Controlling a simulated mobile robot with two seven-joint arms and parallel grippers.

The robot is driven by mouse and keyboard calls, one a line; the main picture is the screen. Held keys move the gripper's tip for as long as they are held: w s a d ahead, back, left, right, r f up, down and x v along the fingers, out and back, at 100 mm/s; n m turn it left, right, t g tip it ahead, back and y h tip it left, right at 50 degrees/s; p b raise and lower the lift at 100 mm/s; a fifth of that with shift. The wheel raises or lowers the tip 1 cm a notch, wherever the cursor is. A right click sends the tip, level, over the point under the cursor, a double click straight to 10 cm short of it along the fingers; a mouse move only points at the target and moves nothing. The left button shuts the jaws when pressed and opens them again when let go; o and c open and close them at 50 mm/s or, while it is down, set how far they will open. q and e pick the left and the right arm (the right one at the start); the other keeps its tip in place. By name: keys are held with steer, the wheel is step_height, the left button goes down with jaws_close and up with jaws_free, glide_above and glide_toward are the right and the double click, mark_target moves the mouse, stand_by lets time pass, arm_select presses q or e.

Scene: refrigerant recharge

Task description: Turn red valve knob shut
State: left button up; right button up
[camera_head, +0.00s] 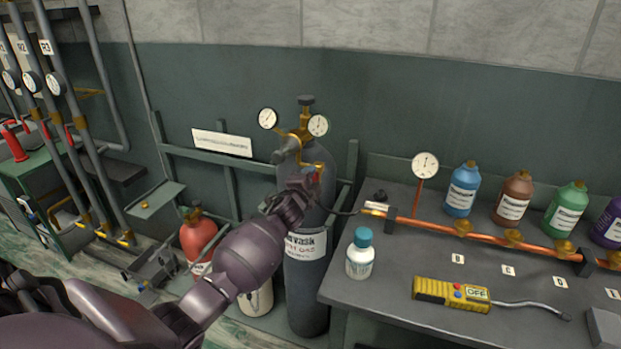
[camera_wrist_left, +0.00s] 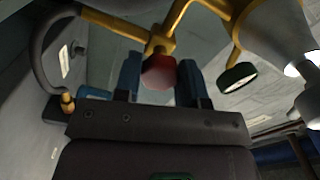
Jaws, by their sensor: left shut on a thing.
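The dark gas cylinder (camera_head: 307,270) stands upright against the wall rack, with a brass regulator (camera_head: 303,135) and two round gauges on top. The red valve knob (camera_wrist_left: 158,72) sits on a brass stem in the left wrist view. In the head view only a small red part of it (camera_head: 318,172) shows beside my gripper. My left gripper (camera_head: 308,182) is in front of the cylinder's upper part, its two fingers (camera_wrist_left: 159,78) on either side of the knob and shut on it. My right gripper is not in view.
A grey bench (camera_head: 385,290) at right holds a copper manifold (camera_head: 480,235), several bottles and a yellow leak detector (camera_head: 452,294). A dark hose (camera_head: 345,212) runs between cylinder and bench. A red cylinder (camera_head: 198,235) stands at left, near pipes with gauges.

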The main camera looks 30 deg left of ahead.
arm_select(q)
steer(key=shift+m+p, duration=1.3)
steer(key=shift+m, duration=5.8)
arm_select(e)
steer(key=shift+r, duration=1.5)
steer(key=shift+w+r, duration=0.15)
arm_select(q)
steer(key=o, duration=0.9)
steer(key=shift+d, duration=0.1)
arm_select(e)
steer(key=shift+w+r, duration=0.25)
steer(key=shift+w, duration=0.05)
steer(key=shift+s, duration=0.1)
